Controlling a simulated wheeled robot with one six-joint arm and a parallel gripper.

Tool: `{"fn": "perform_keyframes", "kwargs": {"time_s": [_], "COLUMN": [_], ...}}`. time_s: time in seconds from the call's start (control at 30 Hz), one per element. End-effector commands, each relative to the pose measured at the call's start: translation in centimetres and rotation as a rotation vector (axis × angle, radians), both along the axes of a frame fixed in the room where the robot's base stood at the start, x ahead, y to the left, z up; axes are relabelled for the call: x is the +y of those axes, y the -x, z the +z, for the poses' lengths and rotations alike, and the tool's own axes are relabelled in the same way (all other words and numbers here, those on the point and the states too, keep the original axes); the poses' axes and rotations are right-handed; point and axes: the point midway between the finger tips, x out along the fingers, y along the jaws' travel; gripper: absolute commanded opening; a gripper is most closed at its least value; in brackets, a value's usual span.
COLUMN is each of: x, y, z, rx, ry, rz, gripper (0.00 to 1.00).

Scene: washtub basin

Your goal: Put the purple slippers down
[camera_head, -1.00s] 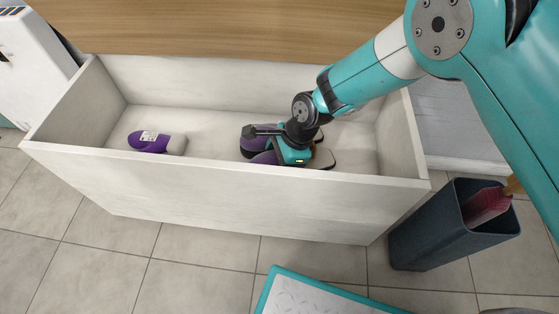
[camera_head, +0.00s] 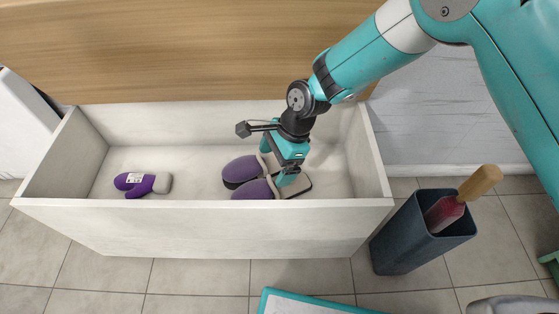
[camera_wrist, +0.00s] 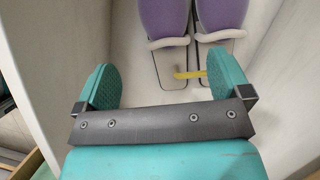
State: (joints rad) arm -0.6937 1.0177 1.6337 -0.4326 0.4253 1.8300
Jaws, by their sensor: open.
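The pair of purple slippers (camera_head: 250,178) lies side by side on the floor of the white basin (camera_head: 190,230), right of its middle. Their purple toes point left and their pale heel ends lie by my gripper (camera_head: 277,164). My gripper is open, its teal fingers spread over the heel ends, which they partly hide.
A dark bin (camera_head: 424,232) holding a wooden-handled red tool stands right of the basin. A teal-edged board (camera_head: 310,304) lies in front. Basin floor between bottle and slippers is free.

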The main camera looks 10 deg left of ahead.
Motion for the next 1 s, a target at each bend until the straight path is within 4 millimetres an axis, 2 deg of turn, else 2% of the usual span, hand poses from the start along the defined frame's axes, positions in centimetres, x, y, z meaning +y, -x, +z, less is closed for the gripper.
{"fn": "perform_keyframes", "kwargs": {"time_s": [0.27, 0.37, 0.47, 0.57, 0.6, 0.67, 0.8, 0.9, 1.0], "x": [-0.2, -0.8, -2.5, -5.7, -7.3, -9.7, -15.3, -18.8, -21.6], "y": [-0.1, -0.4, -1.0, -0.9, -0.6, 0.3, 3.6, 6.8, 10.0], "z": [0.3, 2.0, 6.0, 11.6, 13.9, 17.0, 22.9, 25.7, 27.2], "rx": [-0.001, -0.022, -0.080, -0.172, -0.212, -0.276, -0.422, -0.519, -0.599], "ry": [-0.001, -0.016, -0.052, -0.101, -0.119, -0.144, -0.187, -0.205, -0.212], "rz": [0.003, 0.038, 0.144, 0.314, 0.393, 0.513, 0.797, 0.997, 1.172], "gripper": [0.96, 0.96, 0.96, 0.96, 0.96, 0.96, 0.96, 0.96, 0.96]}}
